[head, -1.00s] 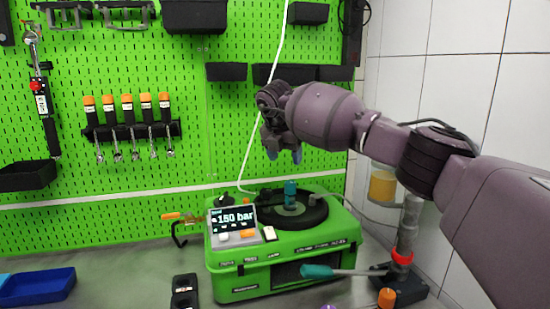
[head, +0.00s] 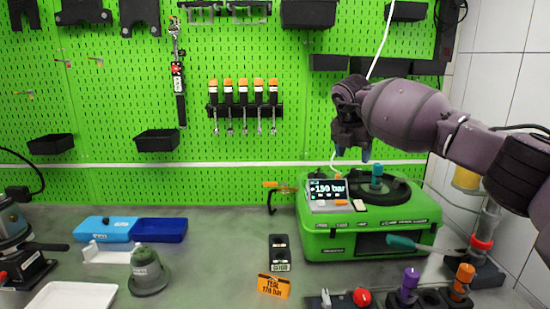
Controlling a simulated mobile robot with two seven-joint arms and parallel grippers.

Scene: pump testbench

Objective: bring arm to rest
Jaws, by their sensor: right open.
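My right gripper (head: 351,152) hangs in the air above the left part of the green pump test unit (head: 370,235), with its fingers pointing down. The fingers are apart and nothing is between them. My right arm comes in from the right edge, in front of the tiled wall. The test unit stands on the grey bench and its display (head: 328,190) reads 150 bar. A teal fitting (head: 376,176) stands on the unit's round black plate. My left gripper is not in view.
On the bench are a blue tray (head: 160,230), a grey-green domed part (head: 148,272), a black block (head: 279,253), an orange tag (head: 273,286) and a white tray (head: 72,297). A teal-handled tool (head: 402,243) is at the unit's front. The bench left of the unit has free room.

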